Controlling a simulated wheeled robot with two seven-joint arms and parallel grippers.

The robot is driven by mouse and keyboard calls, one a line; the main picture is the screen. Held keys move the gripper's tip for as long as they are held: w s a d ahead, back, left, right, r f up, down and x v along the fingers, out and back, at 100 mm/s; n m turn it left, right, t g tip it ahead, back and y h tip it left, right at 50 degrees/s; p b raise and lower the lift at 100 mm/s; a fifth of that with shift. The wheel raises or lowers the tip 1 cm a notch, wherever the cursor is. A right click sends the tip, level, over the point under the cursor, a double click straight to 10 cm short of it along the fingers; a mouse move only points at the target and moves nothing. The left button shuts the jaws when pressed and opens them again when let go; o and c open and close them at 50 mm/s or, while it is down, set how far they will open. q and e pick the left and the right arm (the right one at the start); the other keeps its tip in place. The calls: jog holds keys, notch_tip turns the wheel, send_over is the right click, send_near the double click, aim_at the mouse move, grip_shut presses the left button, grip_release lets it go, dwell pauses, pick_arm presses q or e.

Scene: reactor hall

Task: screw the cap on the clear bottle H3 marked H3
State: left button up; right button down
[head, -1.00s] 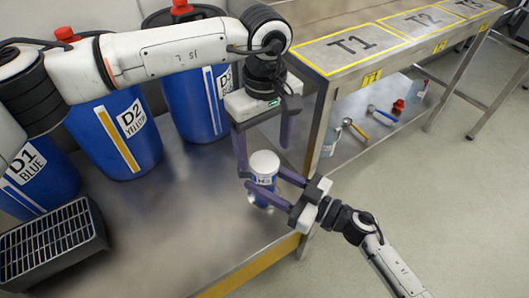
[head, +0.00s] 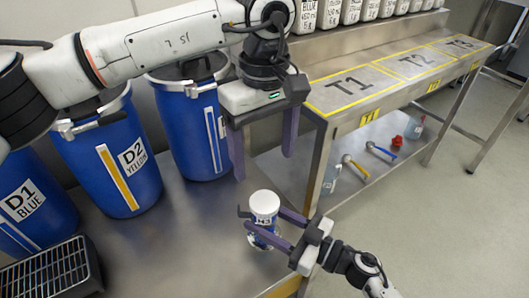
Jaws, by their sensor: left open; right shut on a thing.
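The clear bottle H3 (head: 262,236) stands upright near the front right edge of the steel bench, with a partly readable label. A white cap (head: 264,201) sits on its top; I cannot tell how tightly it is screwed. My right gripper (head: 254,221) comes from the lower right and is shut on the bottle, its fingers on either side of the body below the cap. My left gripper (head: 263,167) is open and empty above the bottle, fingers pointing down, clear of the cap.
Blue drums D1 (head: 30,195) and D2 (head: 95,150) and another blue drum (head: 190,125) stand behind on the bench (head: 180,230). A black grated box (head: 50,270) is at lower left. A table (head: 400,92) marked T1, T2, T3 stands at right, with tools on its lower shelf.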

aim_at(275, 216)
jog(key=shift+r+p, duration=1.65)
jog(key=shift+p, duration=0.3)
